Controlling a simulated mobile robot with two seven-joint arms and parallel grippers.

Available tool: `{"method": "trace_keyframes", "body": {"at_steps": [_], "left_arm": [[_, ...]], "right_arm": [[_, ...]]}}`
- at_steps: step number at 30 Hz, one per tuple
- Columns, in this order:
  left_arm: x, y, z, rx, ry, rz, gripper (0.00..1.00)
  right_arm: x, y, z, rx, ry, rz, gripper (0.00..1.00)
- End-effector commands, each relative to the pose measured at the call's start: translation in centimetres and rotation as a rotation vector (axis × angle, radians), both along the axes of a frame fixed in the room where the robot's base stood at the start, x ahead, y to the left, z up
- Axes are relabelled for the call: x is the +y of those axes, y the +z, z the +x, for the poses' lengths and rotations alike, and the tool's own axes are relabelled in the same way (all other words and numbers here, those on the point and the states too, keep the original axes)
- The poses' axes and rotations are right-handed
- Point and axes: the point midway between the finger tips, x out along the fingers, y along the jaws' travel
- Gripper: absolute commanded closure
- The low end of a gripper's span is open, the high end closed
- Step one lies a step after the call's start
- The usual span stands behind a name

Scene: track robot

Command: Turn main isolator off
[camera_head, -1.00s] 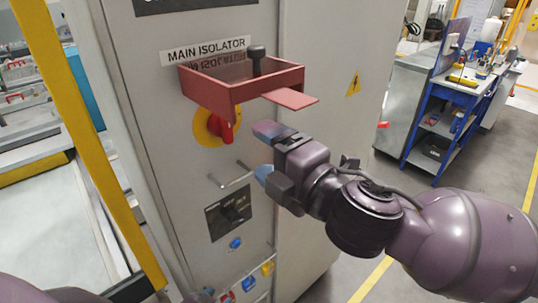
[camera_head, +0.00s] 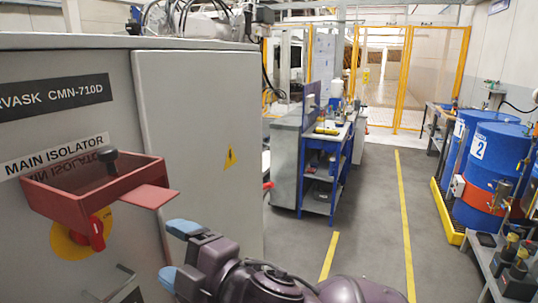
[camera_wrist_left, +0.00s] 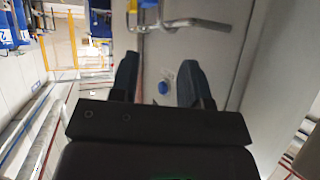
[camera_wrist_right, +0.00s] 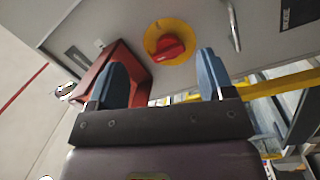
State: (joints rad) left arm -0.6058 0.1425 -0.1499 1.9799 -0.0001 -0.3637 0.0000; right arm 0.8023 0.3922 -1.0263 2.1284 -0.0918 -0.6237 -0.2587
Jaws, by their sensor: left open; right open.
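The main isolator is a red handle (camera_head: 97,235) on a yellow disc (camera_head: 65,246), on the grey cabinet front under the "MAIN ISOLATOR" label (camera_head: 55,157). A red open box (camera_head: 95,203) with a side flap sits just above it and hides the disc's top. My right gripper (camera_head: 176,253) is open and empty, to the right of the handle and apart from it. In the right wrist view the red handle (camera_wrist_right: 170,47) lies ahead, between and beyond the open fingers (camera_wrist_right: 163,76). My left gripper (camera_wrist_left: 160,80) is open and empty in its wrist view.
A black knob (camera_head: 108,154) stands up from the red box. A metal bar handle (camera_head: 122,285) is below the isolator. A blue workbench (camera_head: 322,165) stands behind right, and blue drums (camera_head: 490,165) stand far right. Floor between them is clear.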

Motion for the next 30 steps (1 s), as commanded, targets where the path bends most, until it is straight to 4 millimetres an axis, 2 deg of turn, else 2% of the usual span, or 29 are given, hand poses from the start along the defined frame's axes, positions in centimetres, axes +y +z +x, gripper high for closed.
{"method": "trace_keyframes", "body": {"at_steps": [11,18,25,30], "left_arm": [[0.0,0.0,0.0,0.0,0.0,0.0,0.57],[0.0,0.0,0.0,0.0,0.0,0.0,0.57],[0.0,0.0,0.0,0.001,0.0,0.0,0.57],[0.0,0.0,0.0,0.001,0.0,0.0,0.57]], "right_arm": [[-7.2,-6.8,4.5,0.362,-0.213,0.246,0.25],[-13.7,-13.2,5.9,0.567,-0.385,0.388,0.25],[-20.9,-20.6,5.0,0.744,-0.58,0.508,0.25],[-26.8,-26.5,2.5,0.861,-0.74,0.587,0.25]]}}
